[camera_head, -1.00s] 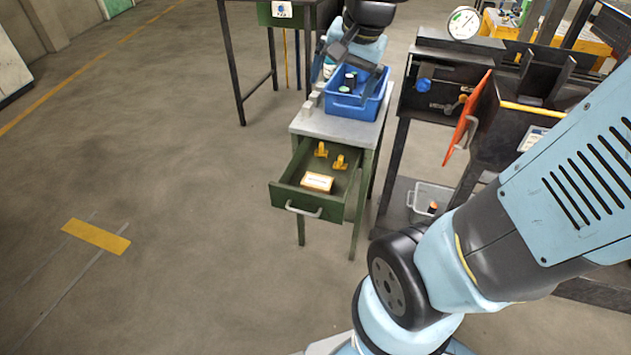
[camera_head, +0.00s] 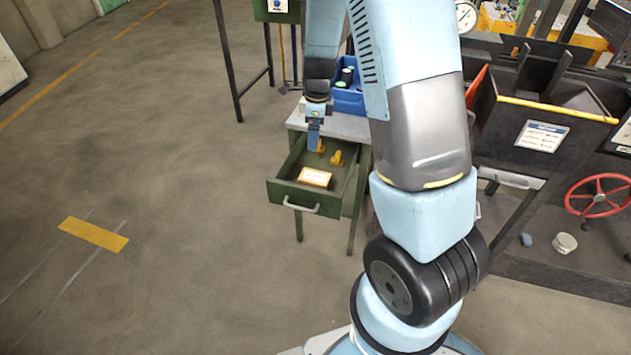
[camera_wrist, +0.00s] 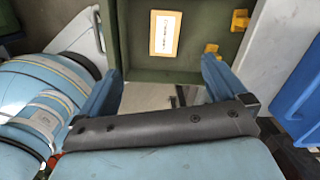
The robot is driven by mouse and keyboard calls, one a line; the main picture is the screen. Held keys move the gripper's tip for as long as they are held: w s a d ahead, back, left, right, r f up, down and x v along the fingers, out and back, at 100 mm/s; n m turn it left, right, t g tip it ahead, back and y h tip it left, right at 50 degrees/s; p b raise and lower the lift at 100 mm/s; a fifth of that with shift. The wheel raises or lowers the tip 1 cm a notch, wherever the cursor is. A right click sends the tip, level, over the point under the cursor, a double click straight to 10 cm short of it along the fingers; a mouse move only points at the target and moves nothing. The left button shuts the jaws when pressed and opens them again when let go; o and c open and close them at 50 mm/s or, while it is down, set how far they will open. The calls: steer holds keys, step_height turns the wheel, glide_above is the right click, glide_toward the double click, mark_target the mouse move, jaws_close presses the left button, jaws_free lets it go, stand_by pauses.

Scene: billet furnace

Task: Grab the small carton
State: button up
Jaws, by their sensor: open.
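The small carton (camera_head: 315,177) is a cream and orange box lying flat in the open green drawer (camera_head: 293,196). In the wrist view the small carton (camera_wrist: 165,34) lies on the drawer floor, beyond my fingertips. My gripper (camera_head: 314,140) hangs above the back left part of the drawer, pointing down. In the wrist view my gripper (camera_wrist: 160,75) has its two blue fingers wide apart with nothing between them. The carton is apart from the fingers and fully visible in the head view.
Yellow clamp-like pieces (camera_head: 337,157) lie in the drawer behind the carton. A blue bin (camera_head: 348,100) with dark bottles stands on the grey cabinet top (camera_head: 350,128). A dark machine (camera_head: 535,130) with a red handwheel (camera_head: 598,195) is at right. The floor at left is clear.

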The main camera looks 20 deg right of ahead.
mark_target(315, 176)
steer(key=f+m, duration=0.1)
steer(key=f, duration=0.5)
steer(key=f+m, duration=0.1)
steer(key=f, duration=0.6)
steer(key=w+f+m, duration=0.1)
steer(key=f, duration=0.6)
steer(key=shift+w+d+g+h, duration=0.1)
steer(key=shift+d+g+h, duration=0.2)
steer(key=shift+d, duration=0.05)
steer(key=shift+c, duration=0.3)
steer(key=c, duration=1.2)
steer(key=shift+c, duration=0.3)
steer(key=shift+r, duration=0.15)
